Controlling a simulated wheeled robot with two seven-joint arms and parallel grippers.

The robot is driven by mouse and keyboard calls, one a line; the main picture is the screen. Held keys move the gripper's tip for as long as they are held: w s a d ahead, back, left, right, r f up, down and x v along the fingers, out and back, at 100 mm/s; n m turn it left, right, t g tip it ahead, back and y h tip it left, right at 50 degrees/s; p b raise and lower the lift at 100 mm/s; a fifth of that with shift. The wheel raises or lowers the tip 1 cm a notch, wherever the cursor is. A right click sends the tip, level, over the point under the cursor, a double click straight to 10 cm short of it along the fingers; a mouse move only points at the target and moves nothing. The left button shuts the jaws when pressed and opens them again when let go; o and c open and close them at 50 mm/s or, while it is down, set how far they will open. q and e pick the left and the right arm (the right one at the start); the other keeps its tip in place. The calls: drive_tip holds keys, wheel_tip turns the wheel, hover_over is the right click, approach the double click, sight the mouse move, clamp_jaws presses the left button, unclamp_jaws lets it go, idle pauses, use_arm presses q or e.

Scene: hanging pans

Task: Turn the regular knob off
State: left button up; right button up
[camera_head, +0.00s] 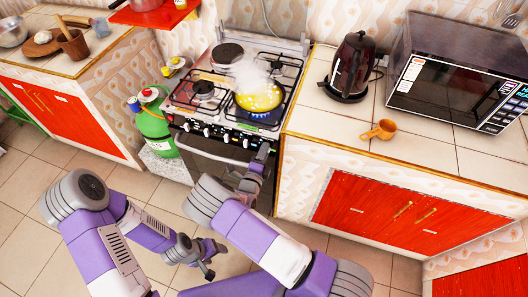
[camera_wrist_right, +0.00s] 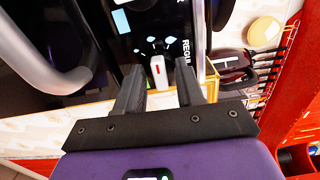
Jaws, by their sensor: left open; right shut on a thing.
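The stove (camera_head: 205,115) stands between two counters, with a row of knobs along its front panel. A pan with yellow contents (camera_head: 259,97) sits on the front right burner, with blue flame under it and steam above. In the right wrist view, the regular knob (camera_wrist_right: 158,70) is white with a red mark, next to a partly visible "REGU" label. My right gripper (camera_wrist_right: 160,84) is shut on this knob, with a finger on either side. In the head view my right gripper (camera_head: 262,160) is at the stove front's right end. My left gripper (camera_head: 209,260) is open and empty, low above the floor.
An oven handle (camera_head: 205,155) runs below the knobs; it also shows in the right wrist view (camera_wrist_right: 45,70). A green gas cylinder (camera_head: 155,125) stands left of the stove. The right counter (camera_head: 340,130) holds a kettle, microwave and orange cup. The tiled floor in front is clear.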

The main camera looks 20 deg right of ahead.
drive_tip(key=shift+m+p, duration=1)
drive_tip(key=shift+m, duration=7.8)
drive_tip(key=o, duration=1)
drive_tip(key=shift+o, duration=0.2)
drive_tip(key=shift+s, duration=0.1)
drive_tip(key=v, duration=0.7)
drive_tip(key=shift+a+p, duration=0.15)
drive_tip(key=shift+p, duration=0.3)
